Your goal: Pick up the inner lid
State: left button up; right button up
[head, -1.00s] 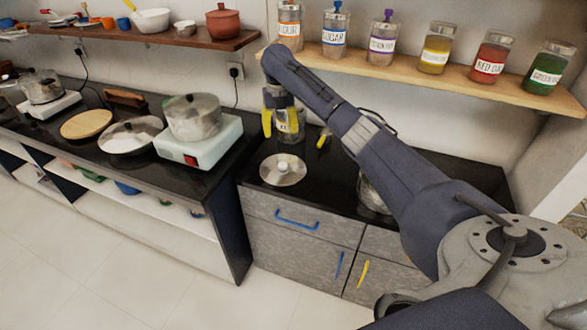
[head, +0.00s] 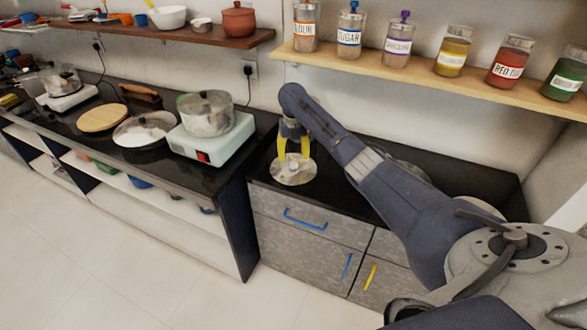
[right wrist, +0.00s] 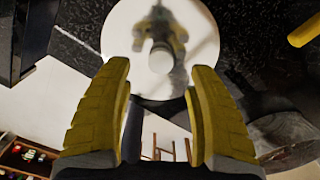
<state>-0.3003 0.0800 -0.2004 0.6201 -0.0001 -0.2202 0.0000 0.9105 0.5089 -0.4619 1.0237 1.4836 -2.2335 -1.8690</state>
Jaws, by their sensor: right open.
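The lid (head: 287,177) is a flat, shiny round disc with a small knob. It lies on the black counter above the drawer with the blue handle. My right gripper (head: 293,152) points down over the lid, with its yellow fingers apart. Nothing is held. I cannot tell whether the fingertips touch the lid. My left gripper is not in view.
A white stove (head: 211,140) with a steel pot (head: 206,115) stands to the left, beside another lid (head: 145,130). A shelf (head: 430,80) of labelled jars hangs above the counter. My right arm hides much of the counter right of the lid.

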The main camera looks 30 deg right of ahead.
aim_at(293, 164)
jog(key=shift+f, duration=2.6)
grip_shut()
